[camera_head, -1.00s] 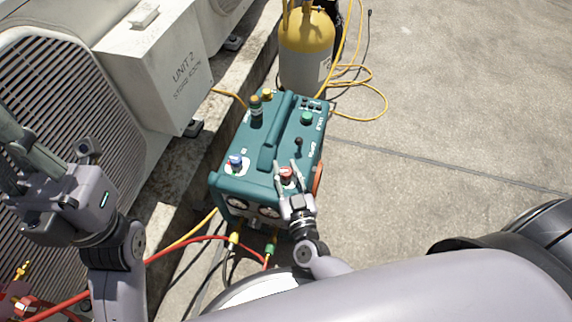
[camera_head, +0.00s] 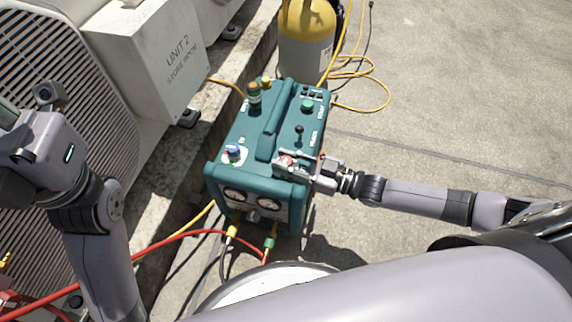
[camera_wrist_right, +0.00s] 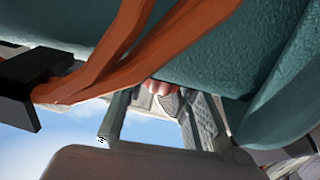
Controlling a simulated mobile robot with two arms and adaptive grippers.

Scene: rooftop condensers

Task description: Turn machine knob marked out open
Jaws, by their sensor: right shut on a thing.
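The teal machine (camera_head: 228,175) stands on the ground with gauges on its front face. A red knob (camera_head: 286,160) sits at the near right of its top, partly covered by my right gripper (camera_head: 284,163). That gripper reaches in from the right and is shut on the red knob. In the right wrist view, a bit of the reddish knob (camera_wrist_right: 160,87) shows between the fingers. A blue knob (camera_head: 234,152) sits at the near left of the top. The knob labels are too small or hidden to read. My left gripper (camera_head: 12,115) is at the left edge, its fingertips mostly cut off.
A condenser unit (camera_head: 165,70) stands on a concrete kerb at the left. A yellow-topped cylinder (camera_head: 306,40) stands behind the machine. Yellow and red hoses (camera_head: 185,238) run along the ground. An orange handle strap (camera_wrist_right: 130,50) is close in the wrist view.

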